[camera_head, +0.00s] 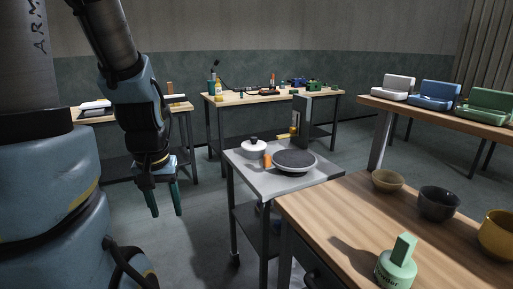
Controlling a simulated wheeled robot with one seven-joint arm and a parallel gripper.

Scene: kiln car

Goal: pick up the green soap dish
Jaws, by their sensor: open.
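On the raised wooden table at the right edge stand a white, a blue and a green piece of like shape, each with a low front and a raised back. The green one (485,103) looks most like the green soap dish, though I cannot be sure. It is partly cut off by the picture's edge. My gripper (165,207) hangs at the left with its two teal fingers pointing down and apart. It is open and empty, far to the left of the green piece, over the floor.
A near wooden table (330,213) holds several bowls and a green canister (396,268) with an upright tab. A grey cart (270,185) with a white pot (254,149) and dark disc (295,160) stands mid-picture. Cluttered benches stand behind. Floor left of the cart is clear.

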